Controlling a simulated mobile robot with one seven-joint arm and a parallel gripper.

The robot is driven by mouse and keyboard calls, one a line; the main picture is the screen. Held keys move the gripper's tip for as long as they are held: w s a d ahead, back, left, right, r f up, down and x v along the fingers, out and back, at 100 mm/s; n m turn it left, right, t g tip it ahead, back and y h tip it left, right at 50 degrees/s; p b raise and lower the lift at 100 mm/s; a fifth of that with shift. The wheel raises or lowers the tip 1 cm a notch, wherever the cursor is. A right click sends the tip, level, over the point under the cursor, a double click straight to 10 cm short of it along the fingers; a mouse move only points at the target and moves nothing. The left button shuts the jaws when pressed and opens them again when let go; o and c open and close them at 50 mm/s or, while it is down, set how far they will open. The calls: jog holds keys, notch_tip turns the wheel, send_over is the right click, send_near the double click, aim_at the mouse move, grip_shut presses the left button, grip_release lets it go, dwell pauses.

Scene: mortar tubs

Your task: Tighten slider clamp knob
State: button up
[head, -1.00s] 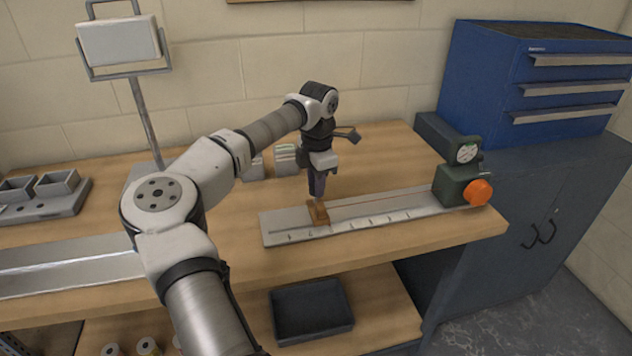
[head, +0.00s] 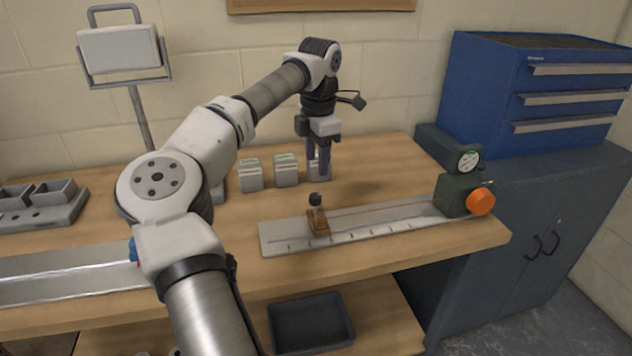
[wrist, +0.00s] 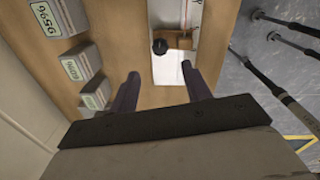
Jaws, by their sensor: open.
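The slider clamp (head: 318,224) is a brown block seated on the pale metal rail (head: 370,225) near its left end. Its black knob (head: 315,199) stands up on top. In the wrist view the knob (wrist: 160,46) shows as a dark round shape beside the brown clamp (wrist: 178,38). My gripper (head: 319,172) is open and empty, with its purple fingers pointing down above and behind the clamp, apart from it. The wrist view shows the two fingers (wrist: 160,82) spread wide with nothing between them.
A dark green unit with a dial (head: 462,186) and an orange knob (head: 481,201) is at the rail's right end. Several small grey labelled blocks (head: 251,174) stand behind the rail. A blue drawer cabinet (head: 480,90) is at right. The wooden bench (head: 400,170) has clear space around the rail.

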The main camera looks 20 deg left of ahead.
jog(key=shift+r, duration=2.15)
jog(key=shift+d, duration=0.15)
